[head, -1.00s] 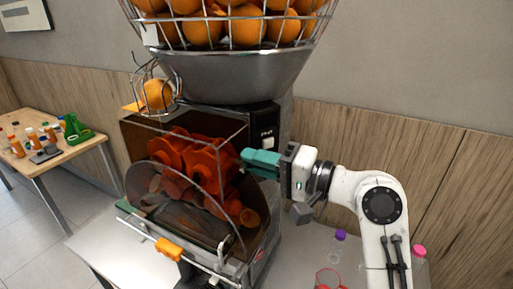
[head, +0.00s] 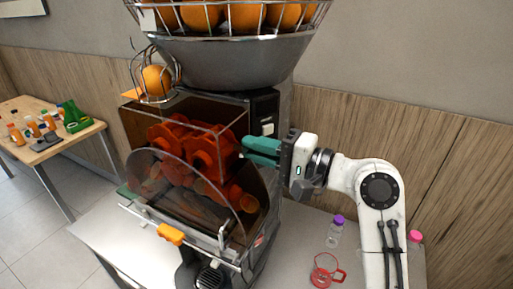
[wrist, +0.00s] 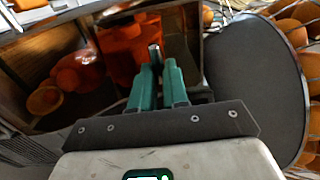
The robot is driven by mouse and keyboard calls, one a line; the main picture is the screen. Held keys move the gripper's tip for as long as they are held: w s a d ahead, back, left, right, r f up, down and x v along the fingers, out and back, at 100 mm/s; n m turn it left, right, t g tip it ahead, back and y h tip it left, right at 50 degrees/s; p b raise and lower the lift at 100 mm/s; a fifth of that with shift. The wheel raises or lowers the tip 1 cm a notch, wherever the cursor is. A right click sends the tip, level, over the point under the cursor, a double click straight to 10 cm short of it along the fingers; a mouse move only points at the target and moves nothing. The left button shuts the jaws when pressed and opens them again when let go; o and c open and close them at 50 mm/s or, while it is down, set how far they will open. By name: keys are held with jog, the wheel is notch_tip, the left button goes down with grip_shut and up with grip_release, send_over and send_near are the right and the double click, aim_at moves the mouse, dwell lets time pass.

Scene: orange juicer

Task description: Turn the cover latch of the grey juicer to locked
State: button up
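The grey juicer (head: 222,62) stands at the centre of the head view, with a clear front cover (head: 170,200) over red-orange pressing parts (head: 210,152). My gripper (head: 246,150) is at the right edge of the juicer's front opening, below its control panel. In the wrist view its two green fingers (wrist: 159,72) are close together, with a narrow gap. A small grey metal piece (wrist: 154,52), perhaps the cover latch, shows at the fingertips. I cannot tell whether the fingers grip it. The latch's setting is not readable in either view.
An orange tap handle (head: 171,234) sticks out at the front. A red-rimmed jug (head: 325,271) and a purple-capped bottle (head: 335,232) stand on the counter, lower right. An orange-filled basket (head: 245,18) is above. A wooden side table (head: 80,142) holds small bottles at left.

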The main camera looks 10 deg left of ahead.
jog(key=o, duration=0.4)
jog(key=shift+d, duration=0.1)
jog(key=b+v, duration=0.3)
jog(key=v, duration=0.7)
jog(key=shift+d, duration=0.35)
jog(key=shift+s, duration=0.15)
